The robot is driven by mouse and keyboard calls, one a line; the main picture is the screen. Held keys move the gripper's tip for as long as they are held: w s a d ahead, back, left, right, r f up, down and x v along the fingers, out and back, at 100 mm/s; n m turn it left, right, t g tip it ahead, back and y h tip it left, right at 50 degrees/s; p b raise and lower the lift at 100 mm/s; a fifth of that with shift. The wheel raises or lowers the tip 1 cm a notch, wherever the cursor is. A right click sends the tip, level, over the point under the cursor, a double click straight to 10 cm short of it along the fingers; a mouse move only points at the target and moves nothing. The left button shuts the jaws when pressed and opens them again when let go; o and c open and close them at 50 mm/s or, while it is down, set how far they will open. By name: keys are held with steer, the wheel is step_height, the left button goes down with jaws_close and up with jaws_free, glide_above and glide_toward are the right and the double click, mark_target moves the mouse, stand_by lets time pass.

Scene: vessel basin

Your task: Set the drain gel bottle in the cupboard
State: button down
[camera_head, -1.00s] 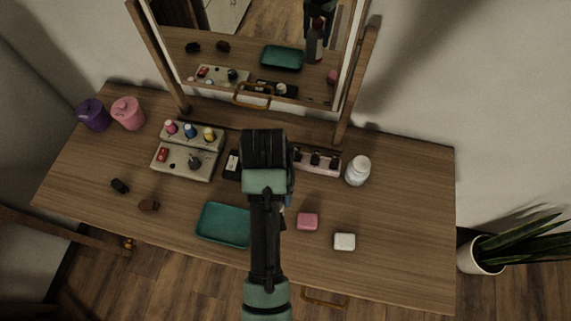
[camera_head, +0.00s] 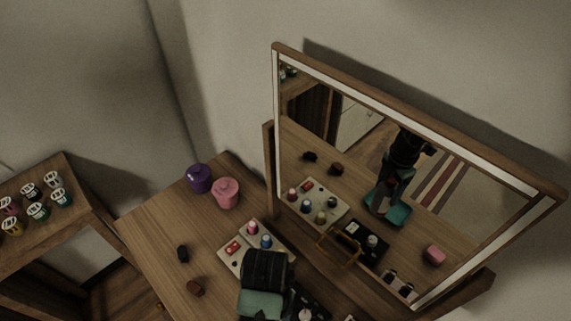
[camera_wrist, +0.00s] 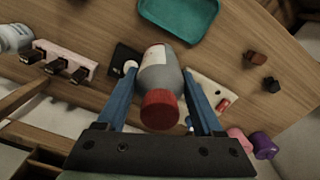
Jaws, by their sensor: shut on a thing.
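The drain gel bottle (camera_wrist: 157,78), grey with a red cap, is between the two blue fingers of my gripper (camera_wrist: 160,72) in the wrist view. The gripper is shut on it. The red cap points toward the wrist camera, and the bottle is above the wooden tabletop (camera_wrist: 240,62). In the head view my own arm hides the gripper and bottle. I cannot make out the cupboard with certainty in any view.
A tilting mirror (camera_head: 300,62) stands at the table's back. Purple (camera_head: 199,179) and pink (camera_head: 226,194) jars, a cosmetics tray (camera_head: 232,263) and small dark items lie on the table. A teal tray (camera_wrist: 201,34) shows in the wrist view. A wooden unit (camera_head: 75,178) with several small jars stands left.

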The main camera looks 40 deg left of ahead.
steer(key=f, duration=0.3)
steer(key=shift+s+d, duration=0.15)
steer(key=shift+s, duration=0.1)
steer(key=shift+w+f, duration=0.1)
steer(key=shift+f, duration=2.45)
steer(key=shift+c, duration=0.2)
jaws_free()
steer(key=shift+f, duration=0.15)
